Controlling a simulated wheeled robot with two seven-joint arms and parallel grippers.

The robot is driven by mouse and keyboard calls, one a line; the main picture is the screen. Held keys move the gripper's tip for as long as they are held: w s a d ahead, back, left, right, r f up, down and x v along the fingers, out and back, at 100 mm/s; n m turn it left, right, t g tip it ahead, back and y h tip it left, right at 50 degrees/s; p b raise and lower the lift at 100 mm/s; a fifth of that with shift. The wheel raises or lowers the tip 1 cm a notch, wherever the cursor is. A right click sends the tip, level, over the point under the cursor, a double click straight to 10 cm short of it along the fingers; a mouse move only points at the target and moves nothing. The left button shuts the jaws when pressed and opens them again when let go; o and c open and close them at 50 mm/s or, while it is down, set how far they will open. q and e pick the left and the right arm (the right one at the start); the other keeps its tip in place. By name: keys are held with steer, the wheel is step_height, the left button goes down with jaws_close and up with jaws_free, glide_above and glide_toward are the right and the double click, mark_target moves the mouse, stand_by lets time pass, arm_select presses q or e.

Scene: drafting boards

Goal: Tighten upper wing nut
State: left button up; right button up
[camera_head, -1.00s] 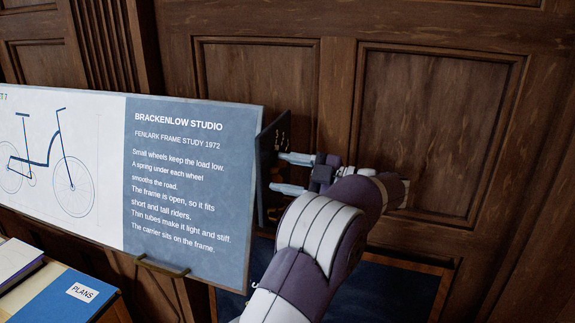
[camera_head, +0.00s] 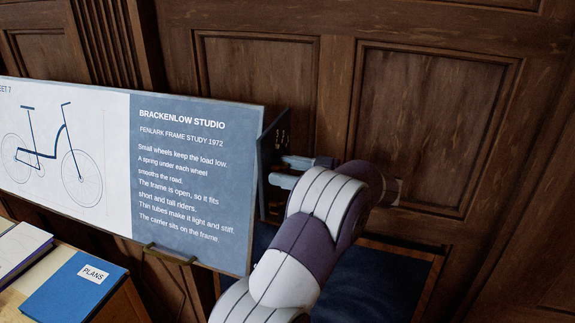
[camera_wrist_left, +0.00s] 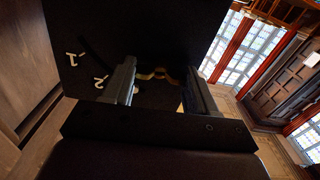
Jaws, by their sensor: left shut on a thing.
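My left gripper (camera_head: 281,171) reaches in from the right side of the dark plate (camera_head: 270,148) at the board's right end. Its two pale fingers point left at the plate, one above the other. In the left wrist view the gripper (camera_wrist_left: 158,88) has a brass wing nut (camera_wrist_left: 154,74) between its fingers, against the dark plate (camera_wrist_left: 85,35) with white marks 1 and 2. The fingers are shut on the wing nut. In the head view the nut is not visible, and my forearm covers most of the hand. My right gripper is out of view.
The display board (camera_head: 195,180) with a bicycle drawing and text spans the left. A bracket (camera_head: 170,254) is at its lower edge. A blue PLANS folder (camera_head: 75,300) lies at lower left. A panelled wooden wall (camera_head: 430,130) stands behind my arm.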

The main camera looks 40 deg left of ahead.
arm_select(q)
steer(key=shift+f, duration=0.15)
stand_by(0.3)
steer(key=o, duration=1.1)
steer(key=shift+c, duration=0.2)
steer(key=p+v, duration=0.2)
steer(key=v, duration=1)
steer(key=shift+d+p, duration=0.3)
steer(key=shift+d, duration=0.1)
